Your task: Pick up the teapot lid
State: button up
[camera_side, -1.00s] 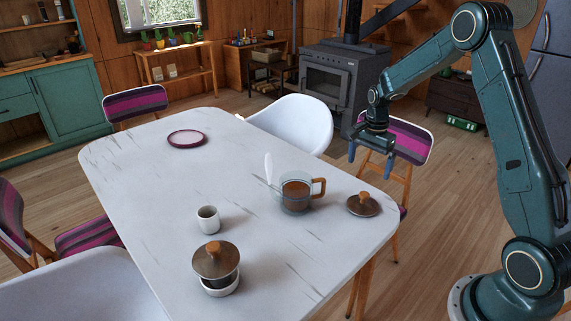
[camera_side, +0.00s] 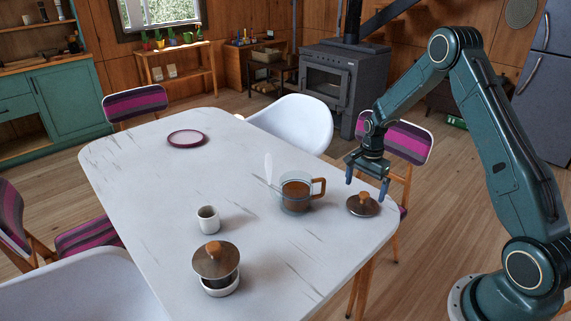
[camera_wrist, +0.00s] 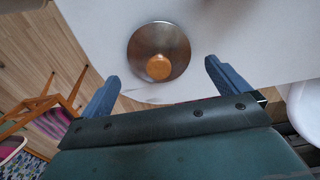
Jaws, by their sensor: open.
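The teapot lid (camera_side: 363,206) is a round brown metal disc with a wooden knob. It lies on the table near its right corner, right of the glass pot (camera_side: 296,203) with the wooden handle. In the wrist view the lid (camera_wrist: 157,43) lies ahead of the fingertips, between their lines, with its wooden knob in plain sight. My gripper (camera_side: 365,189) is open and empty, just above and behind the lid, fingers pointing down. In the wrist view its two blue fingers (camera_wrist: 161,70) are wide apart and do not touch the lid.
The white marble-look table (camera_side: 150,200) holds a small white cup (camera_side: 208,219), a lidded brown-topped jar (camera_side: 217,264) and a purple-rimmed plate (camera_side: 187,138). Chairs surround the table; a striped one (camera_side: 402,142) is behind my gripper.

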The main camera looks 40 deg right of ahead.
aim_at(365, 194)
jog(key=shift+f, duration=0.25)
jog(key=shift+f, duration=0.1)
jog(key=shift+s+d+f, duration=0.1)
jog(key=shift+d+f, duration=0.05)
jog(key=shift+f, duration=2.35)
jog(key=c, duration=0.7)
